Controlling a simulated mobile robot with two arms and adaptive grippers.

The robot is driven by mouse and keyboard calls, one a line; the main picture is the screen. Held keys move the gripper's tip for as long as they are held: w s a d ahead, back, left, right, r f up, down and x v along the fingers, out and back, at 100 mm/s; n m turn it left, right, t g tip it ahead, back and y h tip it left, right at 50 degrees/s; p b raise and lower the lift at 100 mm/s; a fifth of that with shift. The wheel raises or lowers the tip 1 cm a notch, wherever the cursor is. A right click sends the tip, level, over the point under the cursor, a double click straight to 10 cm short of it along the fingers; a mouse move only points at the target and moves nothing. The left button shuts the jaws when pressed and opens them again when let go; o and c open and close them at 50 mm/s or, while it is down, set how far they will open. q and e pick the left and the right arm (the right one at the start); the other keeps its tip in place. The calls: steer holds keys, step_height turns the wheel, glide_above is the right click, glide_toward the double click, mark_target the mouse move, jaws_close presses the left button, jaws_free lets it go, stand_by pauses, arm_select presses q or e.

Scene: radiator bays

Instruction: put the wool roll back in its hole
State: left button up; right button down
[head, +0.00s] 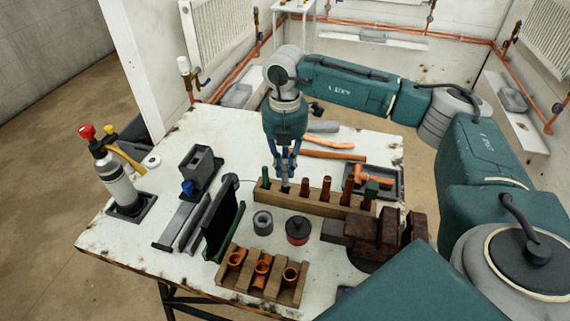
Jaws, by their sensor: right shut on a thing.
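A long wooden block (322,201) with a row of holes stands on the white workbench. Several upright pieces stand in it: a green one at its left end, copper-brown ones along the middle, and a dark green-topped one at the right. My right gripper (286,174) points down over the left part of the block. It is shut on a small grey roll (285,186), which looks like the wool roll. The roll is upright at the block, just right of the green piece. I cannot tell how far its lower end is in a hole. My left gripper is not in view.
In front of the block are a grey ring-shaped roll (262,222), a red-and-black tin (298,230) and a wooden rack with copper fittings (262,278). A brown vise (380,236) stands right, a gas torch (113,178) left. Copper pipes (327,154) lie behind.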

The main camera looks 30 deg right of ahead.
mark_target(285, 180)
steer(key=shift+f, duration=0.3)
steer(key=shift+f+b, duration=0.1)
steer(key=shift+b, duration=0.25)
steer(key=shift+f+b, duration=0.3)
steer(key=shift+f, duration=0.2)
steer(key=shift+f+b, duration=0.95)
steer(key=shift+f, duration=0.45)
steer(key=shift+f+b, duration=0.3)
steer(key=shift+f, duration=0.15)
